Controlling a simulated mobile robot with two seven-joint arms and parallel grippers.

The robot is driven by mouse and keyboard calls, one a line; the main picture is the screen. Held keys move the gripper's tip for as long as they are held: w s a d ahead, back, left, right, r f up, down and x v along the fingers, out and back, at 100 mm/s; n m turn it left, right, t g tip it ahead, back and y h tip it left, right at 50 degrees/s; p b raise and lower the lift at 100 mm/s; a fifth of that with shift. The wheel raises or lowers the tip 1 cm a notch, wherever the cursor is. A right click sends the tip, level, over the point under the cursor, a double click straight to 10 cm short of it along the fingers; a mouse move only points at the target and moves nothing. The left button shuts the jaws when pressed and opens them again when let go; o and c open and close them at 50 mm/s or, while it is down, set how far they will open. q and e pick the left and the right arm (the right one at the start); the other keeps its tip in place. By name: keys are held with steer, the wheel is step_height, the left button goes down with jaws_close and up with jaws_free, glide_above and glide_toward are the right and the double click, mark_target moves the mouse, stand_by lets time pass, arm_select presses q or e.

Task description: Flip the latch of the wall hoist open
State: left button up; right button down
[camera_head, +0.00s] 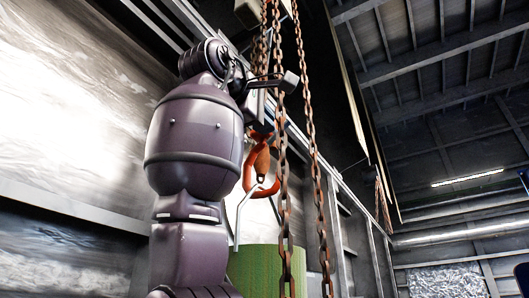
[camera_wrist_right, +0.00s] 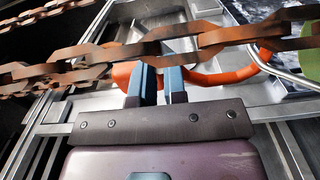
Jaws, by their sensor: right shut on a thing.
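The wall hoist's orange hook (camera_head: 248,172) hangs among rusty chains right of my arm in the head view. It also shows in the wrist view as an orange curve (camera_wrist_right: 225,77) beyond the chain. My right gripper (camera_head: 262,124) is at the top of the hook, partly hidden by chain. In the wrist view its two blue fingers (camera_wrist_right: 160,75) are close together at the hook, with a narrow gap. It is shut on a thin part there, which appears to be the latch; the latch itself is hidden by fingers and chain. My left gripper is not in view.
Rusty chains (camera_head: 318,170) hang close beside the gripper and cross the wrist view (camera_wrist_right: 215,40) in front of the fingertips. A green cylinder (camera_head: 262,268) with a wire handle (camera_head: 240,212) hangs below the hook. A metal wall rail (camera_head: 75,208) runs behind my arm.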

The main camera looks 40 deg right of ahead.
stand_by(0.4)
steer(key=c, duration=1.2)
jaws_free()
steer(key=shift+o, duration=0.2)
steer(key=b+v, duration=0.1)
steer(key=v, duration=1)
steer(key=shift+w+d, duration=0.1)
